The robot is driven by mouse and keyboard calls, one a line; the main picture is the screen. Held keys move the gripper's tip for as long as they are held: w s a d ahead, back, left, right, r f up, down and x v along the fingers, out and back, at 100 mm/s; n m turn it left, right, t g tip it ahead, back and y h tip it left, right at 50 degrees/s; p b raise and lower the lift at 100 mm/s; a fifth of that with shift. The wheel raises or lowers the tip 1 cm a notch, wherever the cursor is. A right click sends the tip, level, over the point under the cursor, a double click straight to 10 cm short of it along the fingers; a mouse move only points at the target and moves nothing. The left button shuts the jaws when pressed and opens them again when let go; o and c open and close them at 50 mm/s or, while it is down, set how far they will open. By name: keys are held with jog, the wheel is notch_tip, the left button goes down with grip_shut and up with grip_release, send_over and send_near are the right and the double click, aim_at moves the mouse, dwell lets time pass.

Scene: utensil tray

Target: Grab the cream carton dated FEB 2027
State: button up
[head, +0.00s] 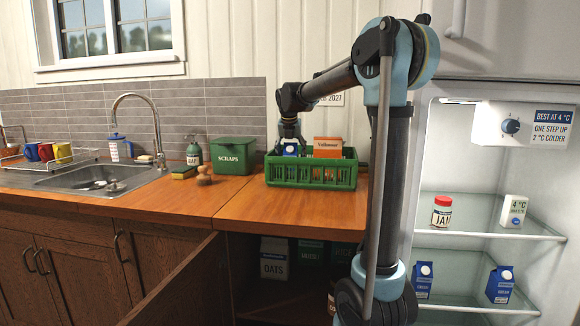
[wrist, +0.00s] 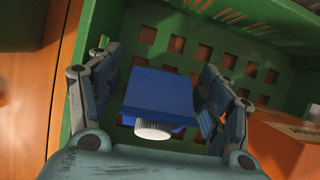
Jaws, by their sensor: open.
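A blue and white carton (head: 290,149) stands in the green crate (head: 312,182) on the counter. My gripper (head: 290,140) is over it, pointing down. In the wrist view, my gripper (wrist: 152,100) is open, with one finger on each side of the carton's blue top (wrist: 160,92) and gaps between. A white cap shows below that top. No date can be read on this carton. Two more blue cartons stand in the open fridge, one at left (head: 423,279) and one at right (head: 499,284); their dates are too small to read.
An orange box (head: 327,143) stands in the crate right of the carton. A wall card (head: 333,99), partly behind my arm, ends in "2027". A green SCRAPS box (head: 233,156) stands left of the crate. A cupboard door (head: 180,285) hangs open below. The fridge also holds a jar (head: 442,211).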

jog(key=c, duration=1.4)
jog(key=shift+c, duration=0.2)
